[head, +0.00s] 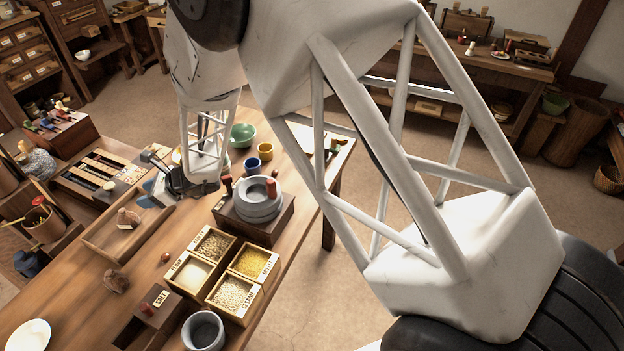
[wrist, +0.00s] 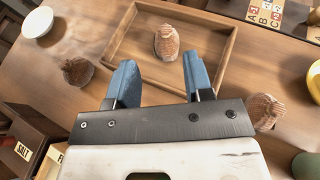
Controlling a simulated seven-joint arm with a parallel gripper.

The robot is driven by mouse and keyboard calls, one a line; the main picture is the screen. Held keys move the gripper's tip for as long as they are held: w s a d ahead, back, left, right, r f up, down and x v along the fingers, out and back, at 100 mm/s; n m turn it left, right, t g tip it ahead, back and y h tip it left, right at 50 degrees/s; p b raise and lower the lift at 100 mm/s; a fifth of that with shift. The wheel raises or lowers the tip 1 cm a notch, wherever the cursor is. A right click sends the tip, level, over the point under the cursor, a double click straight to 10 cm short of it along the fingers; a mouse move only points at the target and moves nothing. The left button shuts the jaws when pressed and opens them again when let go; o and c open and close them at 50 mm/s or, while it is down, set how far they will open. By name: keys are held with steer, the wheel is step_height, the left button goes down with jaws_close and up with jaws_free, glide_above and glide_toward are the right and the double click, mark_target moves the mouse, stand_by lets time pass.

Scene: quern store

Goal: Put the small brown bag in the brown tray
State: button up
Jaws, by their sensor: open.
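The brown tray (head: 97,245) is a shallow wooden tray on the table; in the wrist view its rim (wrist: 232,52) shows beyond my fingers. A small brown bag (wrist: 167,42) with a ridged surface stands inside the tray, away from its walls; it also shows in the head view (head: 127,219). My gripper (wrist: 160,66) is open with blue fingers spread and nothing between them. It hangs over the right end of the tray in the head view (head: 150,193), apart from the bag.
A darker brown lump (wrist: 78,71) lies outside the tray, and another ridged brown one (wrist: 264,111) lies on its other side. A compartment box of grains (head: 232,262), a stone quern (head: 258,203) and a white dish (head: 29,335) stand around. Bare table lies near the tray.

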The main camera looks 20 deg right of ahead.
steer(key=s+d+r+n+g+h, duration=0.3)
steer(key=s+d+r+n, duration=0.95)
steer(key=r, duration=0.45)
steer(key=s+d+r+n+h, duration=0.2)
steer(key=s+d+h, duration=0.1)
steer(key=s+d, duration=0.5)
steer(key=s+d+r+n+t+h, duration=0.1)
steer(key=s+d+r+n+h, duration=0.2)
steer(key=s+d, duration=0.4)
steer(key=s+d+r+n+h, duration=0.3)
steer(key=s+d+h, duration=0.1)
steer(key=s+d, duration=0.4)
steer(key=shift+s+d, duration=0.35)
steer(key=shift+d, duration=0.7)
